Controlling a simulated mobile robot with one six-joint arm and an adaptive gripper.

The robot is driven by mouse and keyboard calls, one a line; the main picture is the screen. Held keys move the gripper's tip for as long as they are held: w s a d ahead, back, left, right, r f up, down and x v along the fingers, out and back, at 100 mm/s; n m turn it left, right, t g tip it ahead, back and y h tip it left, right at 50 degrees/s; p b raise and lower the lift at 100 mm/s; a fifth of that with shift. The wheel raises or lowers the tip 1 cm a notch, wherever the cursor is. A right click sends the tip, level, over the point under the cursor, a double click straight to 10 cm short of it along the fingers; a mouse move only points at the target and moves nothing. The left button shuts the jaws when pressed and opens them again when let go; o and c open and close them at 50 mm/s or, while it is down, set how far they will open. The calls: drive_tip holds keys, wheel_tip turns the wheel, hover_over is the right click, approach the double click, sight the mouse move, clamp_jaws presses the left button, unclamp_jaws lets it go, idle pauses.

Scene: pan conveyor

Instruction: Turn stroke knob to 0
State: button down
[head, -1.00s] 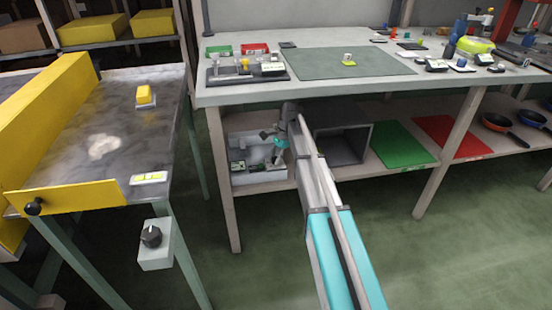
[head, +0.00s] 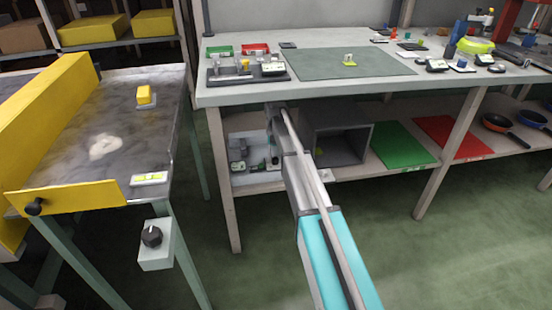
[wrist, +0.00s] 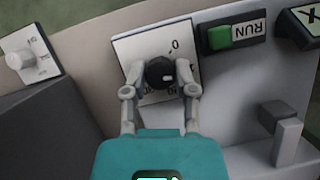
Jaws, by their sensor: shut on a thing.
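The stroke knob (wrist: 158,75) is a round black dial on a white plate (wrist: 125,48) in the wrist view. A 0 is printed on the plate above it and slightly right; other markings below are partly covered. A small pale mark shows on the knob's lower right, pointing away from the 0. My gripper (wrist: 160,71) is shut on the knob, with one finger on each side. In the head view, my arm reaches under the workbench to the pale panel box (head: 240,181) on the lower shelf; the knob cannot be made out there.
In the wrist view, a green RUN button (wrist: 219,37) is right of the plate, a grey lever (wrist: 287,140) at lower right and a white knob (wrist: 19,59) at far left. In the head view, a grey open box (head: 365,147) stands beside the panel, under the workbench top (head: 440,78).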

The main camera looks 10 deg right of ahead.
drive_tip(key=n+h, duration=0.2)
drive_tip(key=n, duration=0.3)
drive_tip(key=shift+a+n, duration=0.1)
drive_tip(key=shift+n, duration=0.2)
drive_tip(key=n+h, duration=0.1)
drive_tip(key=n, duration=0.2)
drive_tip(key=n+t+h, duration=0.1)
drive_tip(key=n, duration=0.1)
drive_tip(key=shift+n, duration=0.4)
drive_tip(key=shift+c, duration=2)
unclamp_jaws()
